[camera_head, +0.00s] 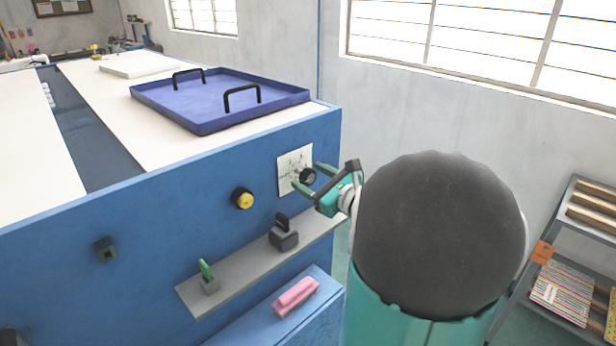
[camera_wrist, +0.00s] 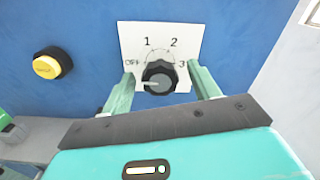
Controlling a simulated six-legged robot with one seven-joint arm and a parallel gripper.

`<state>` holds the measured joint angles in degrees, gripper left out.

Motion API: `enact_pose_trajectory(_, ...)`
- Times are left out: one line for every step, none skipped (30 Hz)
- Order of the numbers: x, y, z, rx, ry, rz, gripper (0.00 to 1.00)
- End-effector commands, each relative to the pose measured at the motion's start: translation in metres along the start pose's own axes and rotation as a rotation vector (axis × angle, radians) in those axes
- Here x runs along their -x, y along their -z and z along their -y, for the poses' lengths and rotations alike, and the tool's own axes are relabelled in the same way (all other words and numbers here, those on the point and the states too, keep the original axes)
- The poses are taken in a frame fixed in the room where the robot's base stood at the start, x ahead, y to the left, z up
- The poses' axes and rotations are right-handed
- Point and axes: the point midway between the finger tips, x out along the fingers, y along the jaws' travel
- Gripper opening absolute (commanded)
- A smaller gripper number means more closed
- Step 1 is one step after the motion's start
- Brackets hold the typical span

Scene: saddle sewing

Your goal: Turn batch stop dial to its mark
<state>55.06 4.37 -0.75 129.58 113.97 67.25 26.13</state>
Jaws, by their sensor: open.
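The batch stop dial (camera_wrist: 159,78) is a black knob on a white plate (camera_wrist: 133,40) marked OFF, 1, 2 and 3. Its pale pointer line points left, a little below the OFF label. In the head view the dial (camera_head: 307,176) is on the blue cabinet front near its right corner. My gripper (camera_wrist: 163,82) is open, with one green finger on each side of the dial. Whether the fingers touch the knob cannot be told. In the head view my gripper (camera_head: 310,179) is at the plate, its fingers above and below the dial.
A yellow button (camera_head: 242,198) is left of the plate. Below is a grey shelf (camera_head: 240,268) with a dark block (camera_head: 284,236) and a green-handled item (camera_head: 207,275). A pink item (camera_head: 296,294) lies lower. A blue tray (camera_head: 215,100) sits on top.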

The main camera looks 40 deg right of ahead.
Motion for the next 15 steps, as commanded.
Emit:
enact_pose_trajectory(-0.0060, 0.0001, -0.0009, -0.001, -0.001, 0.000, 0.61)
enact_pose_trajectory(-0.0084, 0.0003, -0.0011, -0.001, -0.001, 0.000, 0.61)
enact_pose_trajectory(-0.0109, 0.0004, -0.0013, -0.002, -0.001, -0.001, 0.61)
enact_pose_trajectory(-0.0123, 0.0003, -0.0014, -0.002, -0.001, -0.001, 0.61)
enact_pose_trajectory(-0.0134, 0.0002, -0.0017, -0.001, -0.001, -0.001, 0.61)
enact_pose_trajectory(-0.0142, 0.0000, -0.0020, -0.001, -0.001, -0.001, 0.61)
enact_pose_trajectory(-0.0145, -0.0001, -0.0020, -0.001, 0.000, -0.001, 0.61)
enact_pose_trajectory(-0.0145, -0.0002, -0.0020, -0.001, 0.000, 0.000, 0.61)
enact_pose_trajectory(-0.0145, -0.0002, -0.0019, -0.001, 0.000, 0.000, 0.61)
enact_pose_trajectory(-0.0144, -0.0002, -0.0019, -0.001, 0.000, 0.000, 0.61)
enact_pose_trajectory(-0.0143, -0.0002, -0.0019, -0.001, 0.000, -0.001, 0.61)
enact_pose_trajectory(-0.0142, -0.0002, -0.0019, -0.001, 0.000, 0.000, 0.61)
enact_pose_trajectory(-0.0142, -0.0002, -0.0019, -0.001, 0.000, 0.000, 0.57)
enact_pose_trajectory(-0.0142, -0.0002, -0.0019, -0.001, 0.000, 0.000, 0.51)
enact_pose_trajectory(-0.0141, -0.0002, -0.0019, -0.001, 0.000, 0.000, 0.43)
